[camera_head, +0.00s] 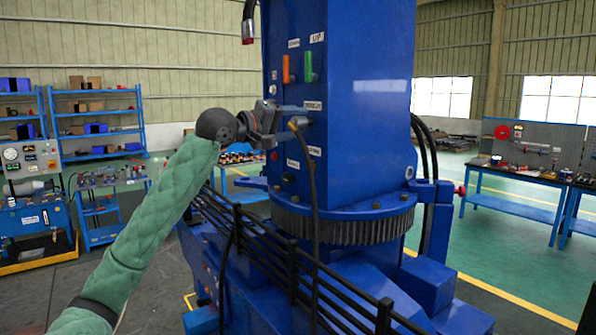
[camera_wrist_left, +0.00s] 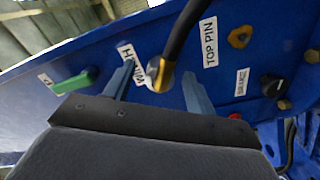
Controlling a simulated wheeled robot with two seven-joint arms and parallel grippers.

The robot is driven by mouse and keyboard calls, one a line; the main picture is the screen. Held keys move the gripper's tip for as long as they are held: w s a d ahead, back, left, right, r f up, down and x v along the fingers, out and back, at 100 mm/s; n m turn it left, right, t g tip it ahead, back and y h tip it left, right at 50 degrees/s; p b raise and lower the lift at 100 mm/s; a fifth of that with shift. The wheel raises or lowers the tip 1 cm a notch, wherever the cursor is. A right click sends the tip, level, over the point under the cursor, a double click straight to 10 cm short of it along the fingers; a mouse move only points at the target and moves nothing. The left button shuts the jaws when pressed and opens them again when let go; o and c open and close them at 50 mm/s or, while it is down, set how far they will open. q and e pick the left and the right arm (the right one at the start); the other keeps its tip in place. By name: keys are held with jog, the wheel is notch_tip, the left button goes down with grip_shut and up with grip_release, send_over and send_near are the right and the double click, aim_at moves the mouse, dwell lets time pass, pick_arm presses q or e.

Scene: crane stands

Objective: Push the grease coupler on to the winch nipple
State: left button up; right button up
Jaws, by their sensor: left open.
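The grease coupler (camera_head: 297,124) is a brass-yellow fitting on the end of a black hose, at the face of the blue crane column (camera_head: 345,100). In the left wrist view the coupler (camera_wrist_left: 158,72) has a silvery tip and sits close to the panel beside the partly covered WINCH label (camera_wrist_left: 130,60). The winch nipple is not visible; I cannot tell whether the coupler is seated on it. My left gripper (camera_head: 290,122) is open, with its two blue-grey fingers on either side of the coupler, apart from it in the left wrist view. My right gripper is out of view.
A brass nipple (camera_wrist_left: 240,37) shows by the TOP PIN label (camera_wrist_left: 209,42). Orange (camera_head: 286,69) and green (camera_head: 309,66) handles are above. Another hose end (camera_head: 248,32) hangs at upper left. Black railings (camera_head: 270,240) and the toothed ring (camera_head: 345,228) lie below.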

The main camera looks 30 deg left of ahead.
pick_arm(q)
jog(key=b+v, duration=0.2)
jog(key=v, duration=0.2)
jog(key=shift+s+a, duration=0.15)
jog(key=shift+s, duration=0.2)
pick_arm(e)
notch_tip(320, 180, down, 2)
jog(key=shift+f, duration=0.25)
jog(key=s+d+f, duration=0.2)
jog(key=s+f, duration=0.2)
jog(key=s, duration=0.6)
pick_arm(q)
jog(key=b+v, duration=0.5)
jog(key=v, duration=0.2)
jog(key=shift+s+a, duration=0.15)
jog(key=shift+s, duration=0.2)
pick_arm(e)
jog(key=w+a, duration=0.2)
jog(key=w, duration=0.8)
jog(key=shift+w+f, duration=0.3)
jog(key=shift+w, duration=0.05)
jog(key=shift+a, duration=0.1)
